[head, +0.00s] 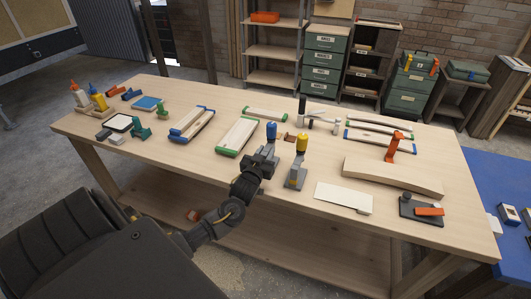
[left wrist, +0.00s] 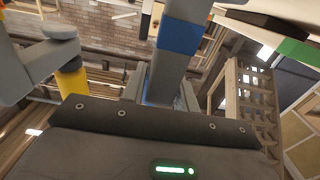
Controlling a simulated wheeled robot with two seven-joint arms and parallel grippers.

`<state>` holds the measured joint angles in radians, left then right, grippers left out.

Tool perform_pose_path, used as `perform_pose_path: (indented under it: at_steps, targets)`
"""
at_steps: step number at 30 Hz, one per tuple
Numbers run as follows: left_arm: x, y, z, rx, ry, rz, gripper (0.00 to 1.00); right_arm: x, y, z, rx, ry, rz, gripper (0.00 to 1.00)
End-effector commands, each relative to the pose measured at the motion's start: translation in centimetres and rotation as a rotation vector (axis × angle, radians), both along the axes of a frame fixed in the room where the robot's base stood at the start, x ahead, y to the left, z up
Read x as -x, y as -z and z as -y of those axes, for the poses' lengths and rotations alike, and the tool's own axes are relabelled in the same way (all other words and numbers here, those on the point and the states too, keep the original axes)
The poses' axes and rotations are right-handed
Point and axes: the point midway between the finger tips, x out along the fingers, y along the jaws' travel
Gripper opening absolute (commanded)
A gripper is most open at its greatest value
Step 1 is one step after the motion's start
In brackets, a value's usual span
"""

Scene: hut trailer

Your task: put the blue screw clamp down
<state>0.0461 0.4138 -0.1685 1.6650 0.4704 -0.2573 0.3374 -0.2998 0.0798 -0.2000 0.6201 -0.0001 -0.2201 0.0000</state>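The blue screw clamp (head: 271,131) is upright at the near middle of the workbench, its blue handle on top. My left gripper (head: 262,160) is around its grey body and appears shut on it. In the left wrist view the grey clamp with its blue band (left wrist: 180,37) rises from between the fingers (left wrist: 160,92). The gripper hides the clamp's lower part, so I cannot tell whether it touches the bench. A yellow screw clamp (head: 302,144) stands just to the right and also shows in the left wrist view (left wrist: 72,84). My right gripper is not in view.
The wooden workbench (head: 190,165) also holds green-ended and blue-ended boards, an off-white sheet (head: 343,197), a curved wooden piece (head: 392,177), an orange-handled tool (head: 398,147) and glue bottles (head: 98,101). Bare bench shows left of my gripper. A blue table (head: 496,190) adjoins at right.

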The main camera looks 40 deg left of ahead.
Motion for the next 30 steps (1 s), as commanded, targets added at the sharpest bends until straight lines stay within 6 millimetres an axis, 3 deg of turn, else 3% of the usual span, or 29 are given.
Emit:
perform_pose_path:
  at_steps: [3,14,30]
  targets:
    - [0.0,0.0,0.0,0.0,0.0,0.0,0.45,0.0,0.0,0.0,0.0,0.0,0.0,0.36]
    - [0.4,0.0,0.2,0.001,0.001,-0.001,0.45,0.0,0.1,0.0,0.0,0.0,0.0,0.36]
    - [9.7,0.1,3.4,0.002,0.0,0.0,0.45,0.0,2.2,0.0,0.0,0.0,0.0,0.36]
